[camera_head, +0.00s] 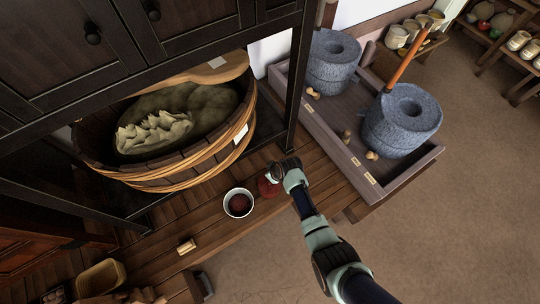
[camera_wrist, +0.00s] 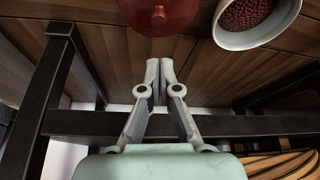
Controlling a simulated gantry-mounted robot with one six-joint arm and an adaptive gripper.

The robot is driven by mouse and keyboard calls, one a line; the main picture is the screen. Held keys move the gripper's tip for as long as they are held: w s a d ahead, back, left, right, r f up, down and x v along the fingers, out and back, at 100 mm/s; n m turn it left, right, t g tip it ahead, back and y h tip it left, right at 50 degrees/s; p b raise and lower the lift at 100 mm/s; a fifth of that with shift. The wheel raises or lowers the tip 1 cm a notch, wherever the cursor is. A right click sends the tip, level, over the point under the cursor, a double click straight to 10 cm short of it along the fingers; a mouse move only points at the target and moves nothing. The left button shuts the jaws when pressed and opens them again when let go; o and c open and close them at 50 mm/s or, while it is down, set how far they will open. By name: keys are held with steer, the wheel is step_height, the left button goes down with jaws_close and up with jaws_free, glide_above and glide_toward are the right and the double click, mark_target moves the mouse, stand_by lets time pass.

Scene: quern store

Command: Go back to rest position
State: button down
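My gripper (camera_head: 278,173) is over the wooden bench (camera_head: 222,209), between the large wooden tub and the stone querns. In the wrist view, my gripper's fingertips (camera_wrist: 160,64) meet with nothing seen between them, so it is shut and empty. A round red lid-like piece with a small knob (camera_wrist: 158,14) lies just beyond the fingertips, apart from them. It also shows in the head view (camera_head: 267,187), partly hidden by my gripper. A white bowl of dark red beans (camera_wrist: 248,38) stands beside it; in the head view the bowl (camera_head: 238,203) is left of my gripper.
A wooden tub (camera_head: 180,170) holding a sack sits under the dark cabinet (camera_head: 150,45). Stone querns (camera_head: 403,122) stand in a wooden tray (camera_head: 330,140) at right. A dark post (camera_head: 300,80) rises behind my gripper. A small wooden block (camera_head: 186,246) lies on the bench. The right floor is open.

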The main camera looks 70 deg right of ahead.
steer(key=shift+r+p, duration=0.3)
steer(key=shift+r, duration=0.3)
steer(key=shift+f, duration=0.1)
steer(key=w+a+r+n+t, duration=0.2)
steer(key=w+a+r, duration=0.6)
steer(key=r, duration=0.3)
steer(key=w+a+r+n+t, duration=0.1)
steer(key=w+a+r+t, duration=0.1)
steer(key=w+a+r, duration=0.8)
steer(key=s+a+r+n+t+y, duration=0.1)
steer(key=s+a+r+t, duration=0.15)
steer(key=a+r, duration=0.8)
steer(key=s+a+r+n+t+y, duration=0.15)
steer(key=s+a+r, duration=0.25)
steer(key=a+r, duration=0.6)
step_height(320, 180, up, 38)
steer(key=d+p, duration=0.1)
steer(key=p, duration=3.6)
steer(key=shift+d+f+t, duration=0.25)
steer(key=shift+d+t, duration=0.15)
